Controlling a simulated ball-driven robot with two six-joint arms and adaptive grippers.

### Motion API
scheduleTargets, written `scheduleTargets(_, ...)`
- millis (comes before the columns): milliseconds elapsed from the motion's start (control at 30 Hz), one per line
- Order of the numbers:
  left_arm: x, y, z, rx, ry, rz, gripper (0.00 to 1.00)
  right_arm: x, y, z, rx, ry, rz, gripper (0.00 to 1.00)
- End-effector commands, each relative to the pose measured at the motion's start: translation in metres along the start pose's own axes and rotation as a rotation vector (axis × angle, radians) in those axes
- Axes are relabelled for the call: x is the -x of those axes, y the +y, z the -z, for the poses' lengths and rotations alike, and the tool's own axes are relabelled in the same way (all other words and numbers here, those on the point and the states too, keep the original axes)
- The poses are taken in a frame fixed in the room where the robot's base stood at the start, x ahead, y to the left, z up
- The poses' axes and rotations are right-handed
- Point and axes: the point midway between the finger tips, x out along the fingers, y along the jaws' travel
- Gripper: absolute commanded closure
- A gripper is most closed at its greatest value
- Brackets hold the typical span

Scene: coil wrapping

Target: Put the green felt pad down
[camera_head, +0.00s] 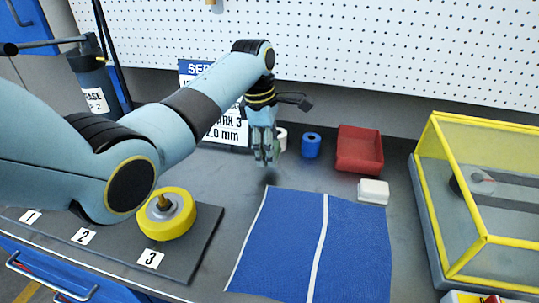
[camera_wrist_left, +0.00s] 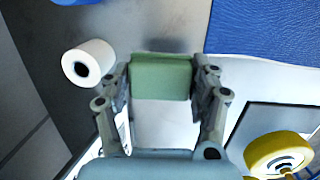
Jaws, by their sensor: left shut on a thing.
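The green felt pad (camera_wrist_left: 161,77) is a small pale green block between the two fingers of my left gripper (camera_wrist_left: 161,85) in the left wrist view. The left gripper is shut on it and holds it over the grey bench top, with a dark shadow beside the pad. In the head view the left gripper (camera_head: 266,160) points down, left of the blue mat's far edge, and the pad is mostly hidden by the fingers. My right gripper does not show in either view.
A blue mat (camera_head: 350,240) with a white stripe lies front right. A white roll (camera_wrist_left: 88,64) stands near the gripper. A blue roll (camera_head: 311,145), red bin (camera_head: 360,150), white block (camera_head: 373,191) and yellow-framed case (camera_head: 485,240) are to the right. A yellow coil (camera_head: 180,222) sits on a numbered board.

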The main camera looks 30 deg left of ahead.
Motion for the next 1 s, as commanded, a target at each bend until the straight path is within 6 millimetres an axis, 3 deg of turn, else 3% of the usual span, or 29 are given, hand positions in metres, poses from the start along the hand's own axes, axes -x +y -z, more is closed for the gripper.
scheduleTargets(300,-0.039,-0.004,0.007,0.0,0.0,0.001,0.9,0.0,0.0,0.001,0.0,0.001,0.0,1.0)
scheduleTargets(633,-0.042,-0.004,0.007,0.0,0.0,0.0,0.9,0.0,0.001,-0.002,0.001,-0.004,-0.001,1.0)
scheduleTargets(667,-0.042,-0.004,0.007,0.0,0.0,-0.001,0.35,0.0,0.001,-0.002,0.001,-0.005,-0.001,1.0)
scheduleTargets(833,-0.042,-0.004,0.007,0.0,0.0,0.0,0.14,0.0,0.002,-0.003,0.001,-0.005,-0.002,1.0)
scheduleTargets(1000,-0.042,-0.004,0.007,0.0,0.0,0.0,0.14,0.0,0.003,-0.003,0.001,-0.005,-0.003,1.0)
